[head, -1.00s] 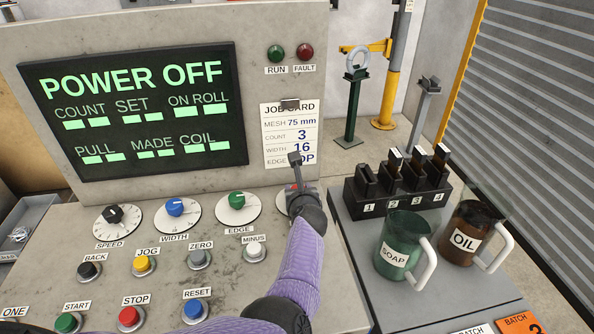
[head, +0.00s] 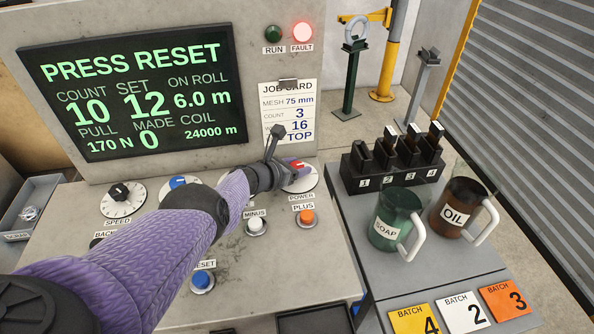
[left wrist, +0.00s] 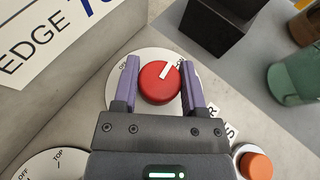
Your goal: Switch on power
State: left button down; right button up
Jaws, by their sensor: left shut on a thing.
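The red power knob (head: 296,167) sits on a white dial plate at the right end of the console's row of knobs. It also shows in the left wrist view (left wrist: 160,84), its white pointer line tilted to the upper right. My left gripper (left wrist: 159,90) has one purple finger on each side of the knob and is shut on it. The display (head: 137,100) is lit and reads PRESS RESET, with numbers below. The fault lamp (head: 302,33) glows red; the run lamp (head: 272,34) is dark green. My right gripper is out of view.
My left arm covers much of the console. A blue reset button (head: 202,281) and orange plus button (head: 306,218) show. The job card (head: 288,110) hangs behind. At right, the side table holds a soap jug (head: 393,225), oil jug (head: 458,212) and batch cards (head: 463,312).

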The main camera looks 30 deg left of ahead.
pick_arm(q)
jog(key=shift+m+g+h+b, duration=0.7)
jog(key=shift+m+h+b, duration=0.65)
jog(key=shift+b, duration=0.2)
jog(key=shift+c, duration=0.7)
grip_release()
jog(key=p+v, duration=0.2)
jog(key=r+p+v, duration=0.1)
jog(key=p+v, duration=0.1)
jog(key=p, duration=0.1)
jog(key=shift+a+r, duration=0.1)
jog(key=shift+r, duration=0.05)
jog(key=p+v, duration=0.4)
jog(key=v, duration=0.1)
jog(key=shift+s+f, duration=0.1)
jog(key=shift+f, duration=0.15)
jog(key=shift+s+a+p, duration=0.15)
jog(key=shift+s+p, duration=0.1)
jog(key=shift+p, duration=0.1)
jog(key=shift+f, duration=0.2)
